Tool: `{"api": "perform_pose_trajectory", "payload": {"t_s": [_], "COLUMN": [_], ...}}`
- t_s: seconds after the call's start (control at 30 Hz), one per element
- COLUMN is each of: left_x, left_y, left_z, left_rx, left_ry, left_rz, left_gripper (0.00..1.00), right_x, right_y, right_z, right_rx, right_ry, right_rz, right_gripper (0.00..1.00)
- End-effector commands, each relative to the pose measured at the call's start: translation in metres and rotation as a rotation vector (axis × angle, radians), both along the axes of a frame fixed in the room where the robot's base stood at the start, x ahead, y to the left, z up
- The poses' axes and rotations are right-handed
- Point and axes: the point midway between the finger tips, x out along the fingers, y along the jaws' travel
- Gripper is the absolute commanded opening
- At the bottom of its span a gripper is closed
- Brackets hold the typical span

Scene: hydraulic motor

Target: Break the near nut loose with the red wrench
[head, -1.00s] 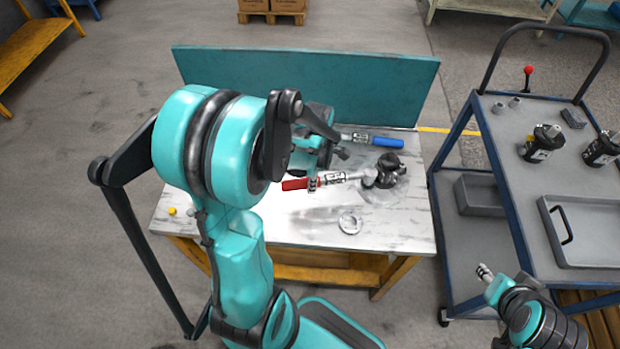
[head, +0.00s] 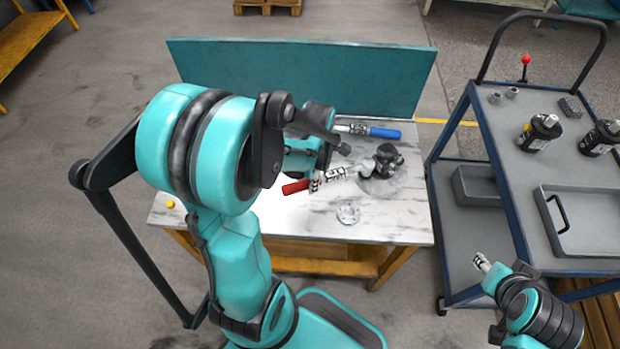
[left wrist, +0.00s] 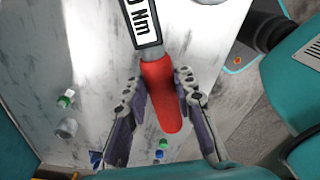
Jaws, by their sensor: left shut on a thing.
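The red wrench has a red handle (head: 295,187) and a pale shaft with a label. It lies over the table, its far end at the near side of the dark motor (head: 388,155). My left gripper (head: 317,182) is shut on the red handle, which also shows in the left wrist view (left wrist: 163,98) between the two fingers (left wrist: 160,84). The near nut is too small to make out, so I cannot tell how the wrench head sits on it. My right gripper (head: 482,262) is by the cart, away from the table; its finger state is unclear.
A blue-handled wrench (head: 384,132) lies behind the red one. A clear round part (head: 348,213) lies on the front of the table (head: 405,225). A teal panel (head: 300,75) stands along the back. The cart (head: 505,190) on the right bears more motors and a tray.

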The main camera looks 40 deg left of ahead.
Motion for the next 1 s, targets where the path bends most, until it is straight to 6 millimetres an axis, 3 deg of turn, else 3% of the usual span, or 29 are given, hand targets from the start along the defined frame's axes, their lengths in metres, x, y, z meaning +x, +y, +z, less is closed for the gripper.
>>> {"api": "perform_pose_trajectory", "payload": {"t_s": [1.0], "left_x": [-0.012], "left_y": [-0.023], "left_z": [-0.001], "left_rx": [-0.004], "left_ry": [0.000], "left_rz": [0.132], "left_gripper": [0.00], "right_x": [0.000], "right_y": [0.000], "right_z": [0.000], "right_rx": [0.000], "right_ry": [0.000], "right_rz": [0.000], "right_gripper": [0.40]}}
